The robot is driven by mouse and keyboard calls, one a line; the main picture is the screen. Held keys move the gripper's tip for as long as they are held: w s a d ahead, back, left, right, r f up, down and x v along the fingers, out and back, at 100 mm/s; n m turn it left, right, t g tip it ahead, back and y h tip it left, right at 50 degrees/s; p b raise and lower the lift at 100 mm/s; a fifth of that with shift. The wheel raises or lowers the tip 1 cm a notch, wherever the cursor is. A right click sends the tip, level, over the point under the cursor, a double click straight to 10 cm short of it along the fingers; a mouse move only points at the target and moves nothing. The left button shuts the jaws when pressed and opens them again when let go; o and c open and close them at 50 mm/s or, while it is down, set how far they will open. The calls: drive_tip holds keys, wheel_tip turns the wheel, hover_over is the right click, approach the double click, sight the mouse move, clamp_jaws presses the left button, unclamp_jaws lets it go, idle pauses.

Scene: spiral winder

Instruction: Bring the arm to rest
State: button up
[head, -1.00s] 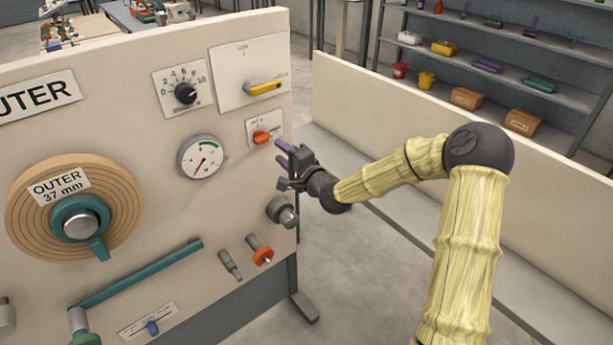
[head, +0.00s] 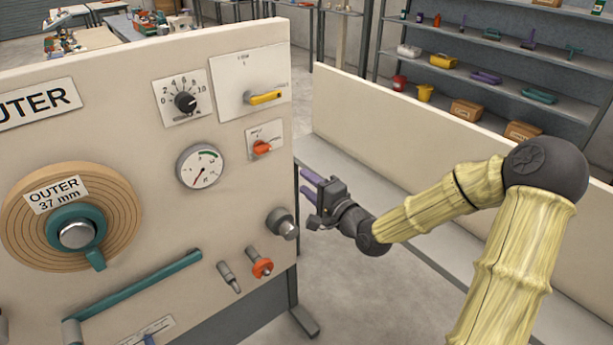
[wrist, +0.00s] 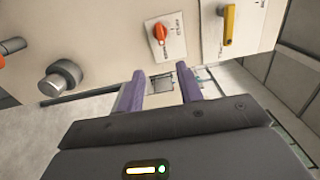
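My gripper (head: 310,187) is in the head view just right of the panel's right edge, clear of the panel. Its two purple fingers (wrist: 158,90) show in the wrist view, apart with nothing between them. The panel (head: 130,120) carries an orange switch (head: 262,148), with a yellow handle (head: 265,97) above it. A grey knob (head: 283,224) sits low on the panel, left of my gripper. The orange switch and the yellow handle also show beyond the fingers in the wrist view.
The panel also bears a dial knob (head: 185,102), a gauge (head: 200,166), a wooden spiral disc (head: 110,235) and a long teal lever (head: 140,285). A low cream wall (head: 430,145) stands behind my arm, with shelves (head: 470,60) beyond. Open floor lies between panel and wall.

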drive_tip(key=s+d+f+n+g+h+p, duration=0.2)
drive_tip(key=s+f+n+g+h+p, duration=0.1)
drive_tip(key=s+f+n+g+h, duration=0.3)
drive_tip(key=s+d+r+n+g+h+p, duration=0.1)
drive_tip(key=s+d+r+n+g+h, duration=0.1)
drive_tip(key=s, duration=0.6)
drive_tip(key=s+d+r+n+g+h+p, duration=0.1)
drive_tip(key=s+d+r+n+g+h, duration=0.1)
drive_tip(key=s+d, duration=0.4)
drive_tip(key=s+n+g, duration=0.1)
drive_tip(key=s+g, duration=0.1)
drive_tip(key=s, duration=0.1)
drive_tip(key=shift+a, duration=0.1)
